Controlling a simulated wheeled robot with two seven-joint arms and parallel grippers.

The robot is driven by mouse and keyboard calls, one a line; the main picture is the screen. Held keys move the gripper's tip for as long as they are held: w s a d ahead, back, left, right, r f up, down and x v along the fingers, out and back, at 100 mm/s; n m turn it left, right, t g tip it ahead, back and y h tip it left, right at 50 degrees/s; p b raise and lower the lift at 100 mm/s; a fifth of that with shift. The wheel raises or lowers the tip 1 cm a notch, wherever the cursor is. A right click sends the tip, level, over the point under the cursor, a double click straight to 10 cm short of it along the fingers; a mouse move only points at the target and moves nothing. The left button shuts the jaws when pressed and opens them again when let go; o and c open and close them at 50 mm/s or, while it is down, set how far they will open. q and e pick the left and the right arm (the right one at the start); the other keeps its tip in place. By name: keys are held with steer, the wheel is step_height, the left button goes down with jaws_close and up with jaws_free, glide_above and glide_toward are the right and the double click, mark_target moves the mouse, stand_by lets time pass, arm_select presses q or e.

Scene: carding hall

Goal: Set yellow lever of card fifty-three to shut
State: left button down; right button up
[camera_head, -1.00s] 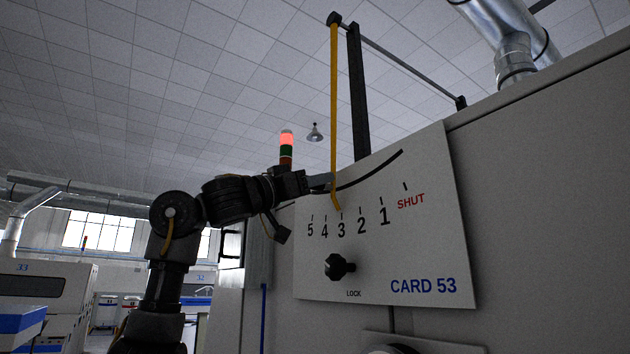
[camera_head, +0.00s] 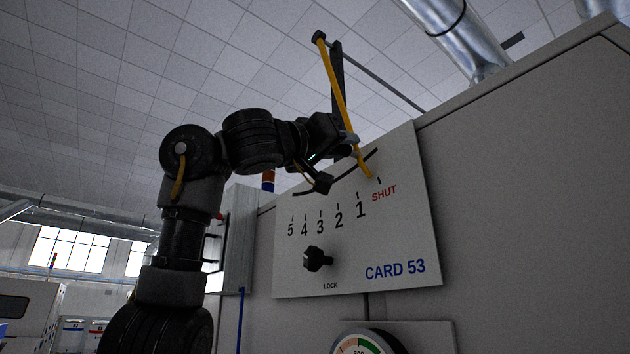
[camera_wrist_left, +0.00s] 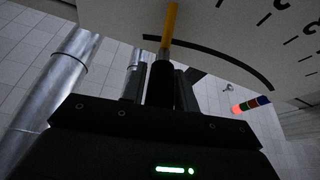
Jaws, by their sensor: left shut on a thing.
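The yellow lever (camera_head: 340,100) hangs from a pivot at the top of a dark post, and its lower tip lies over the scale plate (camera_head: 420,225) marked CARD 53. The tip points between the 1 mark and the SHUT mark, close to SHUT. My left gripper (camera_head: 352,144) is shut on the lever a little above its tip, beside the curved black slot. In the left wrist view the lever (camera_wrist_left: 170,22) runs up from between the fingers (camera_wrist_left: 163,75) toward the plate. My right gripper is not in view.
A black lock knob (camera_head: 316,259) sits on the plate below the numbers. A round gauge (camera_head: 366,343) is below the plate. Shiny ducts (camera_head: 460,40) run above the machine. A light tower stands behind my left arm, partly hidden.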

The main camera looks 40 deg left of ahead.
arm_select(q)
steer(key=shift+s+d+r, duration=0.15)
steer(key=shift+s+d, duration=0.15)
steer(key=shift+d, duration=0.45)
steer(key=shift+w+a+n, duration=0.15)
steer(key=shift+a+n, duration=0.15)
steer(key=shift+n, duration=0.1)
steer(key=shift+d, duration=0.1)
